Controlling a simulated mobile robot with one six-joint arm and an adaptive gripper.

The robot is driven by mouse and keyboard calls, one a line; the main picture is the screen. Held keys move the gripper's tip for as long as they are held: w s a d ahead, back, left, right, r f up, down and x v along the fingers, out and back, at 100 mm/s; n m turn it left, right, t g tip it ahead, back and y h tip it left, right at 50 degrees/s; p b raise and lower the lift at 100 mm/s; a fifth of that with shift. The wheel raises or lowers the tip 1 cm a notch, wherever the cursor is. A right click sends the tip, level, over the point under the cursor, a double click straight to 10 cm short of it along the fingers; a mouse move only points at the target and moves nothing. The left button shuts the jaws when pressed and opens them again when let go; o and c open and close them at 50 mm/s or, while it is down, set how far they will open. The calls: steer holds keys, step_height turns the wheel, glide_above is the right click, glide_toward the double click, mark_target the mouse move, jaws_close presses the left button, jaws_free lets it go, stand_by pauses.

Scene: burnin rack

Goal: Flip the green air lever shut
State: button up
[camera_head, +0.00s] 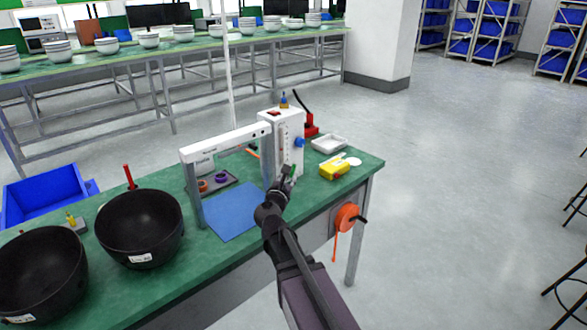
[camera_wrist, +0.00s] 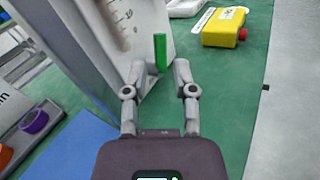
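The green air lever (camera_wrist: 160,52) stands upright beside the front of the white flow meter box, just beyond my fingertips. In the head view the lever (camera_head: 294,171) is a small green sliver, mostly hidden by my gripper (camera_head: 286,176). In the wrist view my gripper (camera_wrist: 160,75) is open, with its two fingers apart and the lever lined up between their tips. I cannot tell whether the lever touches a finger. The white box (camera_head: 290,135) has a scale on its front and a blue knob (camera_head: 299,142) on its side.
A yellow box with a red button (camera_head: 334,170) and a white tray (camera_head: 329,144) lie to the right. A white frame (camera_head: 225,142) stands over a blue mat (camera_head: 232,212). Black bowls (camera_head: 140,228) are at left.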

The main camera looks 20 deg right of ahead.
mark_target(294, 168)
steer(key=shift+x, duration=3.1)
jaws_close()
